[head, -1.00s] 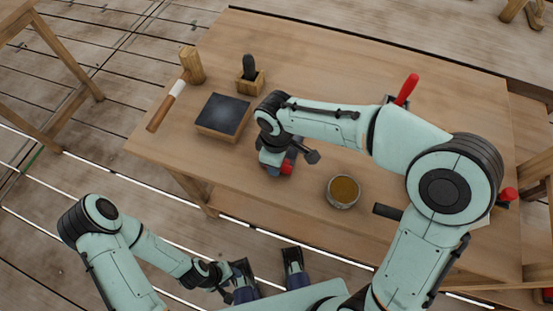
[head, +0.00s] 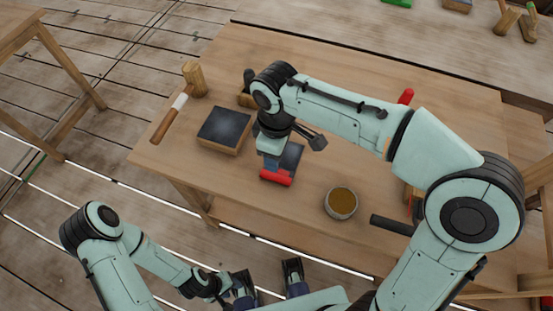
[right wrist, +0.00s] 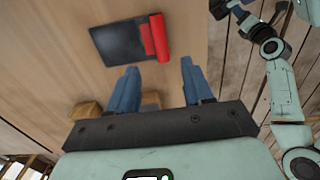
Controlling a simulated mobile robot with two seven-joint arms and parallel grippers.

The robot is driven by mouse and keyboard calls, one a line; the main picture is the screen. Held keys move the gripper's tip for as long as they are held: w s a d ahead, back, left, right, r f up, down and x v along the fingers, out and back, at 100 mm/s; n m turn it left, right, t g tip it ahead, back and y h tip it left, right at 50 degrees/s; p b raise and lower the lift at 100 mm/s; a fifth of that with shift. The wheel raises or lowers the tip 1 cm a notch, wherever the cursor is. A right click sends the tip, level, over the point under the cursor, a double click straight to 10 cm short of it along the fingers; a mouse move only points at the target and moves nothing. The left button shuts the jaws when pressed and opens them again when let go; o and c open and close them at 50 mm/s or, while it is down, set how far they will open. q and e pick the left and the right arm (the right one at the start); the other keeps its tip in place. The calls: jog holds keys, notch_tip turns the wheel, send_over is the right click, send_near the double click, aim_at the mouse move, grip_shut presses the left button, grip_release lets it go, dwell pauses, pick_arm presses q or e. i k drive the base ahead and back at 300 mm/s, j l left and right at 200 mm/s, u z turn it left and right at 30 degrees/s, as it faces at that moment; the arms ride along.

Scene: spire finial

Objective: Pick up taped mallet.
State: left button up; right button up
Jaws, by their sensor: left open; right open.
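The taped mallet (head: 179,101) lies at the table's left end in the head view, with a wooden head, a white-taped band and a brown handle reaching toward the front-left edge. My right gripper (head: 271,162) points down above the table, right of the mallet and apart from it. In the right wrist view its blue fingers (right wrist: 158,88) are spread with nothing held between them. My left gripper (head: 267,278) is open and empty in front of the table. I cannot make out the mallet for sure in the right wrist view.
A dark plate with a red bar (head: 277,177) lies by my right gripper; it also shows in the right wrist view (right wrist: 118,40). A dark-topped block (head: 224,128) stands between mallet and gripper. A round tin (head: 341,203) stands to the right.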

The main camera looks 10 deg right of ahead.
aim_at(191, 70)
jog(key=k, duration=1)
